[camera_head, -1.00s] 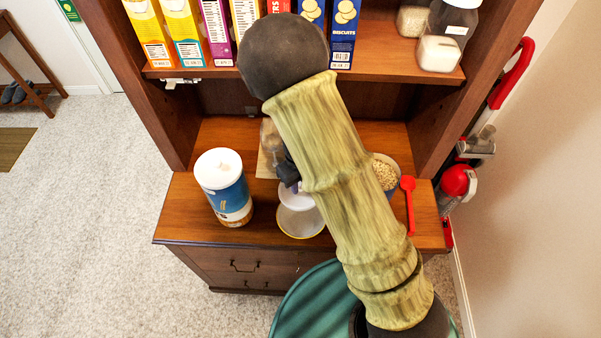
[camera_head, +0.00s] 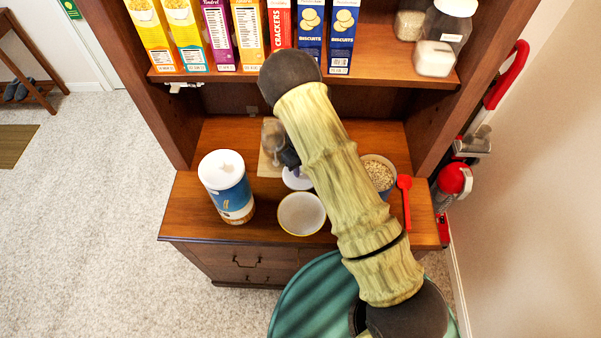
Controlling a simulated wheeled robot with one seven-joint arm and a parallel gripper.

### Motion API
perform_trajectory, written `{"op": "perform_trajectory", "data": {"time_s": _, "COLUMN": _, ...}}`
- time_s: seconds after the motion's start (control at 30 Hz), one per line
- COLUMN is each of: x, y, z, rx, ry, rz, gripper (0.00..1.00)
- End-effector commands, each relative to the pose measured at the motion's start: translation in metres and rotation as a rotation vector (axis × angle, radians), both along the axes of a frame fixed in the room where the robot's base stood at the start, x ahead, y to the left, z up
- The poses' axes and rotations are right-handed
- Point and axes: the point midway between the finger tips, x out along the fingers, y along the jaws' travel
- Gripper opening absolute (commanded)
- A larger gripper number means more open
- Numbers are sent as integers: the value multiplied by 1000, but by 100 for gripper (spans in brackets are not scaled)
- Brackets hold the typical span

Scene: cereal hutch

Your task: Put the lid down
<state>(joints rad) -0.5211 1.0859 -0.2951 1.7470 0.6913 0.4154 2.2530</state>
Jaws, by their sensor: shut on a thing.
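A pale round lid (camera_head: 297,181) shows partly behind my arm, just behind a pale bowl (camera_head: 301,216) on the wooden counter. My gripper (camera_head: 291,162) is mostly hidden by my arm; its dark part shows at the lid, and it is shut on the lid. I cannot tell whether the lid touches the counter.
A blue canister with a white top (camera_head: 227,188) stands left of the bowl. A container of oats (camera_head: 379,174) and a red scoop (camera_head: 405,200) are at the right. A clear jar (camera_head: 271,135) stands behind the lid. Cereal boxes (camera_head: 236,36) line the shelf above.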

Motion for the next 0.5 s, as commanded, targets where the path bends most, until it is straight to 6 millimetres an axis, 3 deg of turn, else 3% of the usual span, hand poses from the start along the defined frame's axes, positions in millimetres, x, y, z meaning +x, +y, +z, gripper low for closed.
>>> {"op": "perform_trajectory", "data": {"time_s": 0.27, "x": 0, "y": 0, "z": -4, "rx": -1, "ry": 1, "rz": -1, "gripper": 4}}
{"op": "perform_trajectory", "data": {"time_s": 0.5, "x": -1, "y": -1, "z": -37, "rx": 0, "ry": 2, "rz": -2, "gripper": 4}}
